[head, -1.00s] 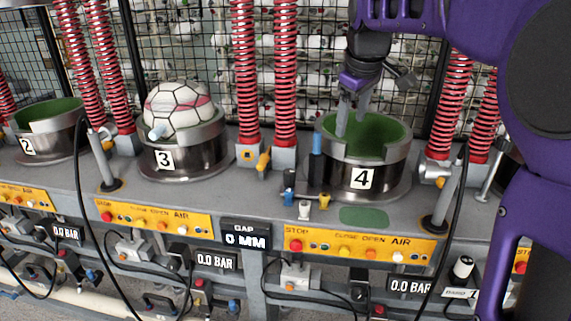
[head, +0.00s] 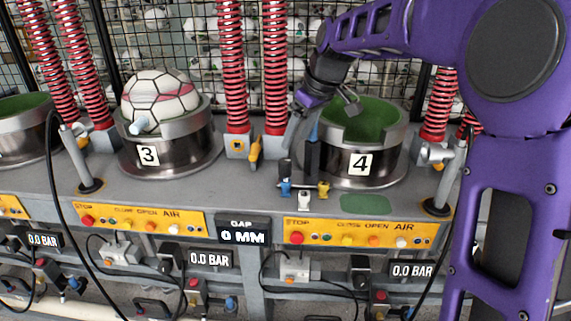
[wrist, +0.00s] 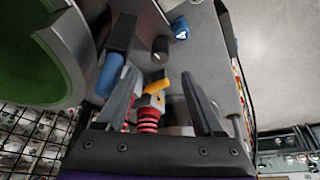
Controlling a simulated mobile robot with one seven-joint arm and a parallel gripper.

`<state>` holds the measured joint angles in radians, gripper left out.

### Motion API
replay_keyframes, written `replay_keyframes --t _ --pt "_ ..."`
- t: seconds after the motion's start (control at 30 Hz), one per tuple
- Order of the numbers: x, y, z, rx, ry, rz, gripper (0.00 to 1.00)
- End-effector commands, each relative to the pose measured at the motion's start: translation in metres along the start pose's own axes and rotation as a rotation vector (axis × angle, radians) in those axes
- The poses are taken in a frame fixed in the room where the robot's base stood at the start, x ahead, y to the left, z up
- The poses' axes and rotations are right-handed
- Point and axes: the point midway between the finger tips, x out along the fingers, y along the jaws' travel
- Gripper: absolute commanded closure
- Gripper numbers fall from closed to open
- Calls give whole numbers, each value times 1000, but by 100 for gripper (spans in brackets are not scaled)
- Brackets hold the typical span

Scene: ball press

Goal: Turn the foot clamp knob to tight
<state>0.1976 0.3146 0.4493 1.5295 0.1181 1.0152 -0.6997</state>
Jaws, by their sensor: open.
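A small dark round knob (wrist: 160,46) with a pale mark stands on the grey bench in the wrist view, beside the black post. An orange lever (wrist: 157,85) lies nearer, by a red spring. No label shows which of these is the foot clamp knob. In the head view the orange lever (head: 254,150) is left of station 4. My gripper (head: 290,138) is low there, left of the station 4 cup, partly hidden by the blue-topped post. In the wrist view my gripper (wrist: 161,85) is open, fingers apart, with nothing held; the orange lever shows between them.
The blue-topped post (head: 313,140) stands close to my gripper, with blue, white and yellow small fittings (head: 304,200) at its foot. The green-lined cup 4 (head: 336,160) is right of it. Cup 3 (head: 180,155) holds a ball (head: 160,98). Red springs (head: 274,75) rise behind.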

Motion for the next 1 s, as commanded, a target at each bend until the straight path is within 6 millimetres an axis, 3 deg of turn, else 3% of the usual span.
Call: replay_keyframes --t 0.2,0.43,0.6,0.9,1.0 --pt "51 -1 1 -1 -2 -3 31" --pt "87 0 0 0 -1 -1 31" --pt "98 0 0 0 1 0 31" --pt "99 0 0 0 0 1 31" --pt "99 0 0 0 0 1 49"
